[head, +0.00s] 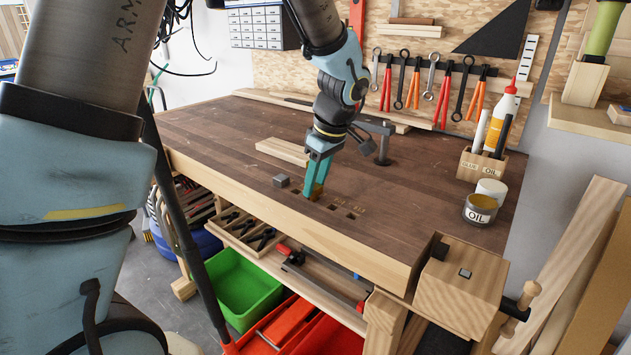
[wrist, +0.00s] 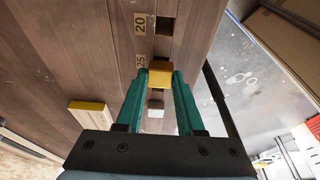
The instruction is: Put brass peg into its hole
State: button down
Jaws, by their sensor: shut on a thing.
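My gripper (head: 316,184) has teal fingers and points down, low over the workbench top near its front edge. It is shut on the brass peg, whose square gold-yellow end (wrist: 160,76) shows between the fingertips in the wrist view. In the head view a brass-brown bit of the peg (head: 318,191) shows at the fingertips. Dark square holes (head: 351,215) lie in a row just right of the gripper. In the wrist view a dark hole (wrist: 165,26) lies beside the label 20. The label 25 (wrist: 141,65) is beside the peg. The peg hides the bench beneath it; I cannot tell whether it is in a hole.
A small grey block (head: 281,181) stands left of the gripper. A pale wooden block (head: 283,151) lies behind it, and a dark clamp-like post (head: 382,150) stands behind right. An oil tin (head: 480,209) and a bottle holder (head: 482,166) are at the right end.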

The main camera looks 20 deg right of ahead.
jog(key=shift+f, duration=0.1)
jog(key=shift+c, duration=2.2)
grip_release()
jog(key=b+v, duration=0.1)
jog(key=v, duration=0.9)
jog(key=shift+r, duration=0.4)
jog(key=w+a+f+m+g+p, duration=0.1)
jog(key=w+a+f+m, duration=0.1)
jog(key=a, duration=0.6)
jog(key=w+a+f+m+p, duration=0.1)
jog(key=w+a, duration=0.1)
jog(key=a, duration=0.6)
jog(key=s+a+f+m+h+p, duration=0.1)
jog(key=s+a+f+m, duration=0.1)
jog(key=a, duration=0.6)
jog(key=s+a+f+m+p, duration=0.1)
jog(key=s+a+f+m, duration=0.1)
jog(key=a, duration=0.5)
jog(key=shift+s+a+h, duration=0.4)
jog(key=shift+s, duration=0.25)
